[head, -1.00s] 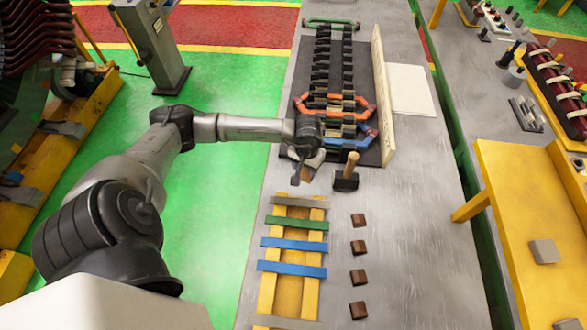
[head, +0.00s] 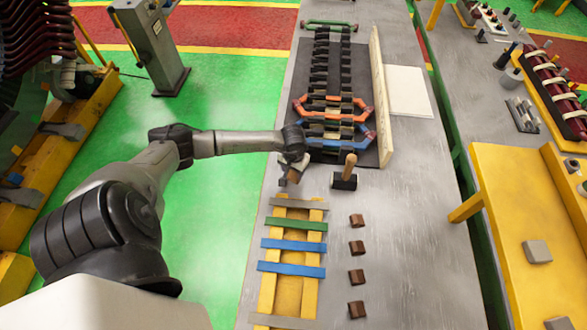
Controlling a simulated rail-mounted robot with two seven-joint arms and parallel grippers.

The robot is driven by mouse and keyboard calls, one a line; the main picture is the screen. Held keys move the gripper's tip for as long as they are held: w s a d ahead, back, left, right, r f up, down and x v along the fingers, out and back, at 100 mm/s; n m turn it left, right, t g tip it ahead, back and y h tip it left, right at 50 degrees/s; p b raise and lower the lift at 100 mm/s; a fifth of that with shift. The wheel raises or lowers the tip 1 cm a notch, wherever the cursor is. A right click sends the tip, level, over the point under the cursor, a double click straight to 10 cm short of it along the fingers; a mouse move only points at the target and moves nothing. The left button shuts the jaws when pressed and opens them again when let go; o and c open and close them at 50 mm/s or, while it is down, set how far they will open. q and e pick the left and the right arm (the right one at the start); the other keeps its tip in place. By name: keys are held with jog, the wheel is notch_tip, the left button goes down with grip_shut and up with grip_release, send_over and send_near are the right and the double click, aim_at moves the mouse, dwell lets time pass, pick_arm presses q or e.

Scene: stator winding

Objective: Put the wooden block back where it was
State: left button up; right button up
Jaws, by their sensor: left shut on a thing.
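My left gripper (head: 288,178) is shut on a small brown wooden block (head: 293,176), which is partly hidden by the fingers. It hangs just beyond the far end of the yellow rack and left of the mallet. Several similar brown blocks stand in a column on the grey table, right of the rack: the farthest (head: 357,220), one below it (head: 357,247), another (head: 357,277), and the nearest (head: 357,309). My right gripper is not in view.
The yellow rack (head: 266,290) carries grey, green and blue bars. A mallet (head: 344,182) stands handle up close to the gripper. Beyond it lies the slotted stator with orange and blue coils (head: 336,115), beside an upright pale board (head: 380,90). The table right of the blocks is clear.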

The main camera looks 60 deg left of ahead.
pick_arm(q)
jog(key=shift+f, duration=0.1)
jog(key=shift+f, duration=0.1)
jog(key=o, duration=1.2)
